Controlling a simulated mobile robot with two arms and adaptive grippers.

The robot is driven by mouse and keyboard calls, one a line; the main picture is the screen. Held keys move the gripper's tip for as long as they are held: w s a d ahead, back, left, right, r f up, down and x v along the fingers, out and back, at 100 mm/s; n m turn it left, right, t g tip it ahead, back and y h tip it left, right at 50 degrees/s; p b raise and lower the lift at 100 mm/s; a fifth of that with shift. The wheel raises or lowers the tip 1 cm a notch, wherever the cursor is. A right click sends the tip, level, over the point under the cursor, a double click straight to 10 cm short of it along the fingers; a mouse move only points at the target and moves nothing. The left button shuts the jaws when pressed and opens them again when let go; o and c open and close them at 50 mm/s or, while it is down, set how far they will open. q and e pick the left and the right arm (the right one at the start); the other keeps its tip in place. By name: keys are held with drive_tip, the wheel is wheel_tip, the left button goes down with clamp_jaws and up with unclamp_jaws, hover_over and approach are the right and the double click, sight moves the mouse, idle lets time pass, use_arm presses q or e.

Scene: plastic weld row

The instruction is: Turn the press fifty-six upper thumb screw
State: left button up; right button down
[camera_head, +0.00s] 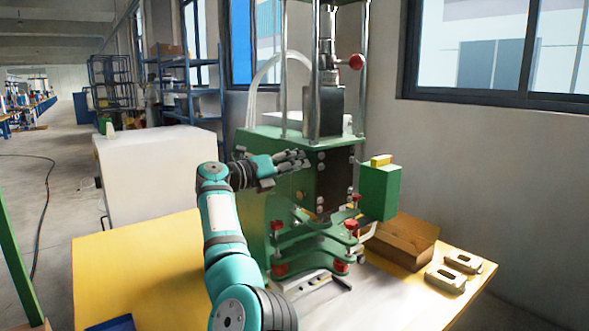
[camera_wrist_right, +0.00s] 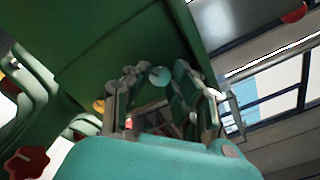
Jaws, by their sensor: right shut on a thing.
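The green press (camera_head: 262,195) stands on the yellow table, with a dark slide block and several red knobs low on its front. My right gripper (camera_head: 300,158) is at the upper left part of the press body, just below its top plate. In the right wrist view my gripper's fingers (camera_wrist_right: 163,100) sit on both sides of a small teal round knob (camera_wrist_right: 158,76) against the green press wall, which I take to be the upper thumb screw. The fingers hide it in the head view. A brass knob (camera_wrist_right: 98,105) is beside them. My left gripper is not in view.
A green box (camera_head: 378,192) sticks out at the press's right. A brown open carton (camera_head: 405,240) and two pale parts (camera_head: 446,279) lie at the right of the yellow table (camera_head: 140,265). A white cabinet (camera_head: 150,180) stands behind it. The table's left part is mostly clear.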

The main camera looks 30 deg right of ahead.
drive_tip(key=m+b, duration=0.1)
drive_tip(key=m, duration=0.4)
drive_tip(key=shift+r, duration=0.15)
idle(0.4)
drive_tip(key=c, duration=1.1)
unclamp_jaws()
drive_tip(key=shift+d, duration=0.1)
drive_tip(key=shift+s+m, duration=0.1)
drive_tip(key=shift+m, duration=0.2)
drive_tip(key=a, duration=1.2)
drive_tip(key=shift+s, duration=0.45)
